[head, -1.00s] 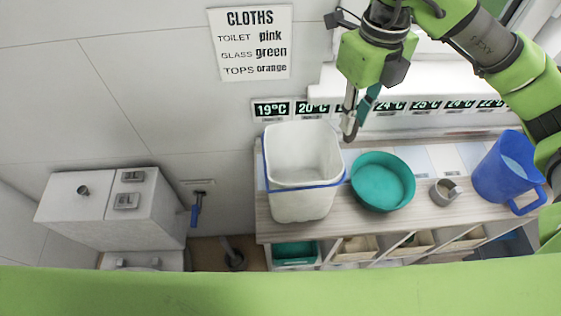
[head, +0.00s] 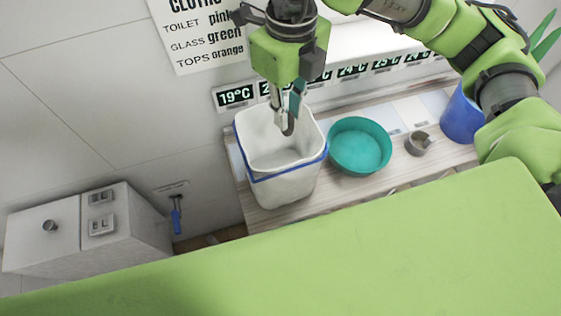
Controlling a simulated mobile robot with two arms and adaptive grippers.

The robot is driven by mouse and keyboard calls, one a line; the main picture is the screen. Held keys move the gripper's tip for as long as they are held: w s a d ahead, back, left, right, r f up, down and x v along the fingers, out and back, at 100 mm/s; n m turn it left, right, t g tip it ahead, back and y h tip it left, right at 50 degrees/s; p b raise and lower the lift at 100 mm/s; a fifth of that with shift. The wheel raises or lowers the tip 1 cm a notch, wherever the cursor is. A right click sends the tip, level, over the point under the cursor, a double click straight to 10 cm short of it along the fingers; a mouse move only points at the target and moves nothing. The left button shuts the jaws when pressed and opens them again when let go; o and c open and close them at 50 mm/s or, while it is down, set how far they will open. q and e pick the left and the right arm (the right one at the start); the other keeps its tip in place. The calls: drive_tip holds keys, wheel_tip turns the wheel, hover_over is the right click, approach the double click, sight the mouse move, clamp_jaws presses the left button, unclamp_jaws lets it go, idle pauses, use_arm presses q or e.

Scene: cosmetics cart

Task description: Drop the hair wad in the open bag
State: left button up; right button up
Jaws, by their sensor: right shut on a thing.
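The open bag (head: 262,148) is a pale liner in a white bin with a blue band round it, standing at the left end of the shelf top. Its mouth faces up and looks empty where I can see in. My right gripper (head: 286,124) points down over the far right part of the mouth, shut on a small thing. The fingers mostly hide what they hold, so the hair wad does not show clearly. I cannot tell how high the fingertips are above the rim. My left gripper is not in view.
A teal bowl (head: 360,146) stands just right of the bin, then a small metal cup (head: 418,143) and a blue jug (head: 462,115). Temperature displays (head: 236,96) line the wall behind. A white cistern box (head: 90,230) is at lower left.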

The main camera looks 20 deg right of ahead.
drive_tip(key=shift+f, duration=0.3)
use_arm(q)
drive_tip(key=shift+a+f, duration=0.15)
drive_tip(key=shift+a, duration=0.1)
use_arm(e)
drive_tip(key=shift+d, duration=0.1)
drive_tip(key=o, duration=0.8)
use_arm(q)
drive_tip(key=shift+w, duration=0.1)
use_arm(e)
wheel_tip(320, 180, up, 12)
